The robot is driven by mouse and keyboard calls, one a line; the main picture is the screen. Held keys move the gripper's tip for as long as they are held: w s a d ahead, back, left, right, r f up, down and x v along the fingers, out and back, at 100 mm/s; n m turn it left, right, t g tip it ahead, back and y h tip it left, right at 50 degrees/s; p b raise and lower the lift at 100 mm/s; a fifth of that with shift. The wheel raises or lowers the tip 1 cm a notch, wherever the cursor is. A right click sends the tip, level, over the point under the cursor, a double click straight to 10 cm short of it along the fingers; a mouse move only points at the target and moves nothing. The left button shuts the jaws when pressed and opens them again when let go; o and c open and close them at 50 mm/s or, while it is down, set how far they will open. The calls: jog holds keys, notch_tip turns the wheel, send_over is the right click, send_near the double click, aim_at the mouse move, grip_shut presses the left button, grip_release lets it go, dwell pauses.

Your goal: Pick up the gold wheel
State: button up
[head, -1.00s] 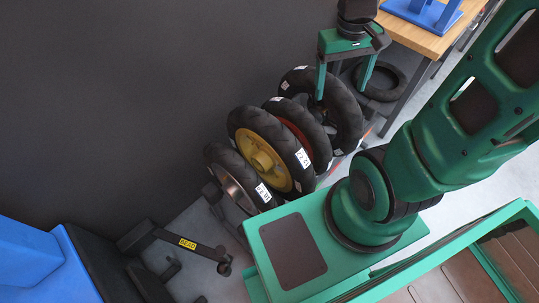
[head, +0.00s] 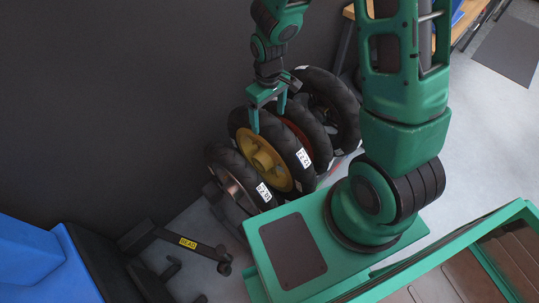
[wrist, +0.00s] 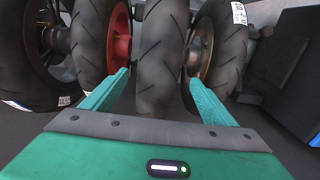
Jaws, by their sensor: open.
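The gold wheel (head: 262,155) stands upright in a row of wheels, with a black tyre and a white label on it. Its gold hub faces left in the head view. My gripper (head: 268,120) is open and points down at the top of this wheel. One finger is on the gold-hub side and the other is on the far side. In the wrist view, the gold wheel's tyre (wrist: 160,60) runs between the open fingers of my gripper (wrist: 158,77). The gold hub is hidden there. I cannot tell whether the fingers touch the tyre.
A silver-rimmed wheel (head: 228,175) stands close on the left. A red-hubbed wheel (head: 318,135) stands close on the right, with another black wheel (head: 345,110) beyond it. A dark wall (head: 120,100) is behind. A blue lift (head: 40,260) is at lower left.

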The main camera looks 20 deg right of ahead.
jog(key=shift+w+d+f, duration=0.1)
jog(key=shift+w+f, duration=0.05)
jog(key=shift+f, duration=1.95)
jog(key=shift+w+d+f, duration=0.1)
jog(key=shift+f, duration=1.95)
jog(key=shift+c, duration=0.3)
jog(key=shift+w, duration=0.1)
grip_shut()
